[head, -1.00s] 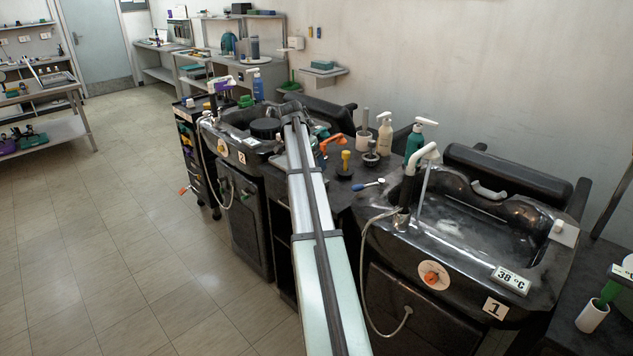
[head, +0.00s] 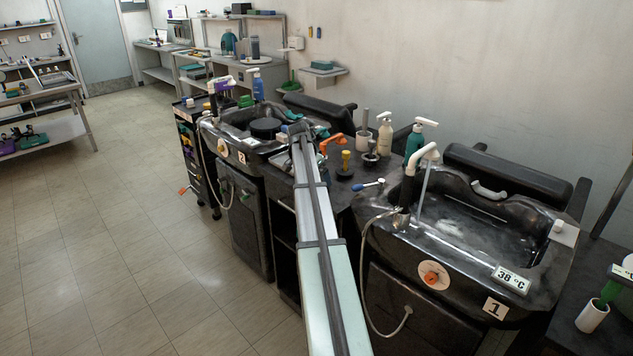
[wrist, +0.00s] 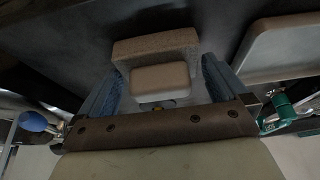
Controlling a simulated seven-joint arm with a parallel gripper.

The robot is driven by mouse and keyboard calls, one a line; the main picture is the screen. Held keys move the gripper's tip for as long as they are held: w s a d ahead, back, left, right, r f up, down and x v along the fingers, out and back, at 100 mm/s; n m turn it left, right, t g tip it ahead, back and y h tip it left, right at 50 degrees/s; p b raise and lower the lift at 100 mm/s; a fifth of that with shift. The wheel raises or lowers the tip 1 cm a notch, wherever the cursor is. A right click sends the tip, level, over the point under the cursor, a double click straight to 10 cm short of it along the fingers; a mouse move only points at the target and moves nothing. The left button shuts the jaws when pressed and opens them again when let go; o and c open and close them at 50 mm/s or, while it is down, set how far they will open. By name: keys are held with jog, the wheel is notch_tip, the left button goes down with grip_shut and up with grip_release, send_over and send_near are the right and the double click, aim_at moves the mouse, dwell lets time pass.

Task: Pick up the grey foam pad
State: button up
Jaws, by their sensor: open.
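The grey foam pad (wrist: 155,46) appears in the wrist view as a pale, rough-textured block near the top middle. A smoother pale block (wrist: 160,82) sits just below it in the picture; I cannot tell if it is part of the pad. My gripper (wrist: 163,72) is open, with blue ridged fingers to the left and right of these blocks. Whether the fingers touch the pad is not clear. In the head view my arm reaches toward the counter between the two basins, and the gripper and pad cannot be made out there.
Basin 1 (head: 455,262) is at the right and basin 2 (head: 215,132) at the left. Open floor lies left.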

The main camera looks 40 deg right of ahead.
jog(key=c, duration=0.8)
jog(key=shift+o, duration=0.2)
